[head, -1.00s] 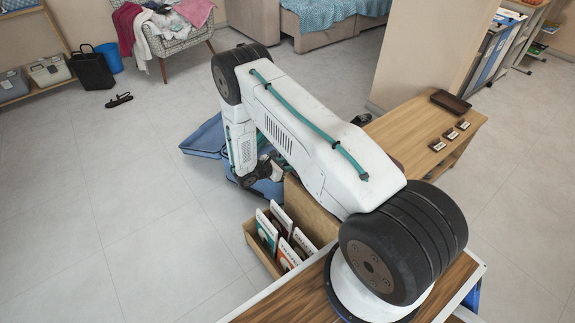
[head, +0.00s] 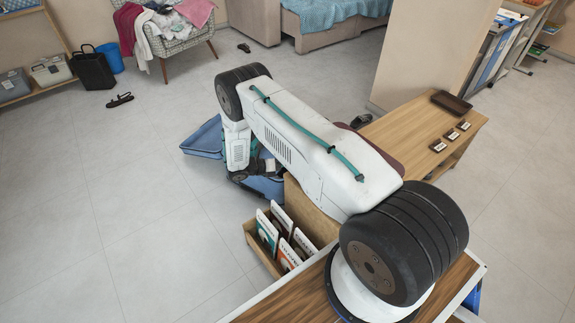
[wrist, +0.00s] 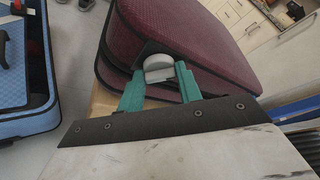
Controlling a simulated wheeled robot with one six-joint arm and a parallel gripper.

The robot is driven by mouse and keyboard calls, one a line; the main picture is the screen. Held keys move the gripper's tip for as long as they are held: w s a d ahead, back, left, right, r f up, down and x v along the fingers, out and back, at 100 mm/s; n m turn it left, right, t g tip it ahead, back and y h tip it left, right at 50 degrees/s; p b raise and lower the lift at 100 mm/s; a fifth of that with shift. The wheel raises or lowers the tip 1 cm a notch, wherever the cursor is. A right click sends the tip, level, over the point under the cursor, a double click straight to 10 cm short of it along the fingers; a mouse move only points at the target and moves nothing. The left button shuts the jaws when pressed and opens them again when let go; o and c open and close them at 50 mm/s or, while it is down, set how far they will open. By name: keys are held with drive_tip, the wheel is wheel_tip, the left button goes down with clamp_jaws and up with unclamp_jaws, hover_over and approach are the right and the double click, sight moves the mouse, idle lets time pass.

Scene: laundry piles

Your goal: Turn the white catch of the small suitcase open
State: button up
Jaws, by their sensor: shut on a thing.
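The small suitcase (wrist: 190,40) is dark red with a woven-looking surface and black edging, and it looks tilted in the wrist view. In the head view only a strip of dark red (head: 388,152) shows behind my arm. The white catch (wrist: 158,67) is a rounded knob on a dark mount at the suitcase's near edge. My gripper (wrist: 160,80) has teal fingers on both sides of the catch and is shut on it. The fingertips are partly hidden at the catch, and my arm hides the gripper in the head view.
A blue suitcase (wrist: 28,95) lies at left in the wrist view. In the head view, a wooden box of upright booklets (head: 262,250) stands beside my arm. A wooden table (head: 410,130) holds a dark tray (head: 451,102) and small cards. The floor at left is mostly clear.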

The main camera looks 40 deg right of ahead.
drive_tip(key=shift+w+f+n+g+h, duration=0.15)
drive_tip(key=shift+n+g+h, duration=0.45)
drive_tip(key=shift+n, duration=1.15)
drive_tip(key=shift+w+f+n+g+h, duration=0.1)
drive_tip(key=shift+n+g+h, duration=0.5)
drive_tip(key=shift+n, duration=1.15)
drive_tip(key=o, duration=1)
drive_tip(key=shift+s, duration=0.1)
drive_tip(key=shift+a, duration=0.1)
drive_tip(key=v, duration=0.7)
drive_tip(key=shift+a, duration=0.3)
drive_tip(key=shift+f, duration=0.15)
